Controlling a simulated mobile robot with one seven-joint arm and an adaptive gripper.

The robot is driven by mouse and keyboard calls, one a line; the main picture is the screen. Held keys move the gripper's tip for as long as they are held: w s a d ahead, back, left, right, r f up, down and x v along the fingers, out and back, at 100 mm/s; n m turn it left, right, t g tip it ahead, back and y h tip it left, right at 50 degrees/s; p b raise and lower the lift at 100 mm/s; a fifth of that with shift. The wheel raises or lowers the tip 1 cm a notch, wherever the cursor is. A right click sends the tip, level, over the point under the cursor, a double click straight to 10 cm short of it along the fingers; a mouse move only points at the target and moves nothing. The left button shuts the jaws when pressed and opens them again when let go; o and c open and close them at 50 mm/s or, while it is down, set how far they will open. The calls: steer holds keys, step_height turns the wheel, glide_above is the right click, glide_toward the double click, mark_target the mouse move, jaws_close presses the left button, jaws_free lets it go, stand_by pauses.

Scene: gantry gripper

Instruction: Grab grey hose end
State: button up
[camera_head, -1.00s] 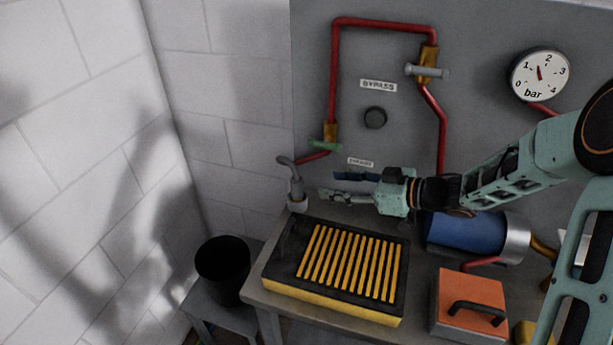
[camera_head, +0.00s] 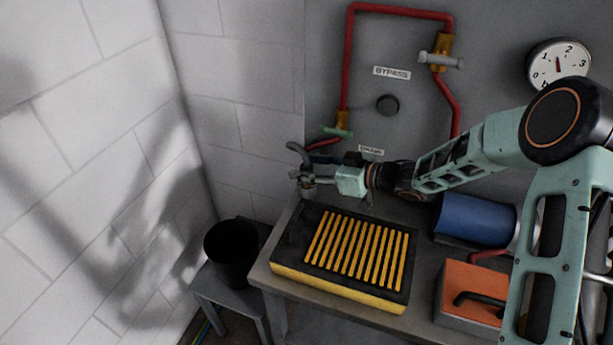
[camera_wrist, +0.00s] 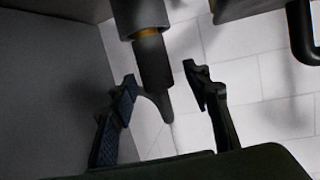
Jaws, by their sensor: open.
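The grey hose end (camera_head: 297,149) stands at the back left of the bench, curving up and to the left at its top. My gripper (camera_head: 313,180) has reached it from the right, and its fingers overlap the hose in the head view. In the wrist view the hose end (camera_wrist: 153,65) shows as a dark sleeve with an orange band, with a thinner grey part beyond. It lies between the two fingers of my gripper (camera_wrist: 163,84). The fingers are open, with a visible gap on the right side. Contact on the left side is hard to tell.
A black and yellow slatted tray (camera_head: 340,290) lies on the bench in front of my gripper. Red pipes (camera_head: 400,10) and valves are on the grey wall panel behind. A black bucket (camera_head: 231,255) stands on a low stand at left. An orange box (camera_head: 474,286) is at right.

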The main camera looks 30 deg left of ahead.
jaws_close()
stand_by(0.3)
steer(key=shift+r, duration=0.1)
